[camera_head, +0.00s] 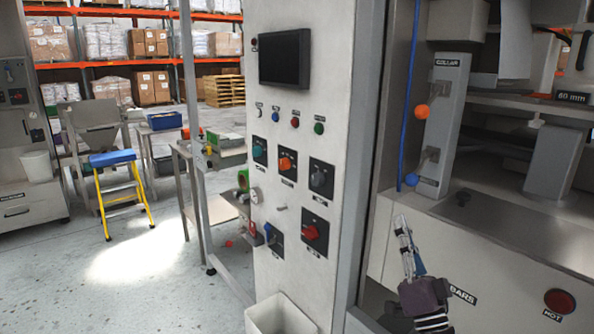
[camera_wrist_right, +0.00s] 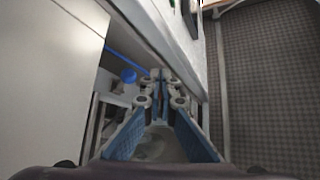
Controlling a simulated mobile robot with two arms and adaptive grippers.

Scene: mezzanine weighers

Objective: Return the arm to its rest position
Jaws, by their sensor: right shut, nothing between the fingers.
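My right gripper (camera_head: 402,222) shows in the head view at the lower right, in front of the pale machine front below the COLLAR post. Its fingers point up and are shut with nothing between them. In the right wrist view the fingers (camera_wrist_right: 160,78) meet at their tips, and no object is held. My left gripper is not in view.
A white control panel (camera_head: 268,107) with knobs, buttons and a dark screen (camera_head: 285,58) stands left of the gripper. The COLLAR post (camera_head: 442,115) with an orange ball (camera_head: 422,111) and a blue cable (camera_head: 408,100) is above it. A white bin (camera_head: 280,316) sits below the panel.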

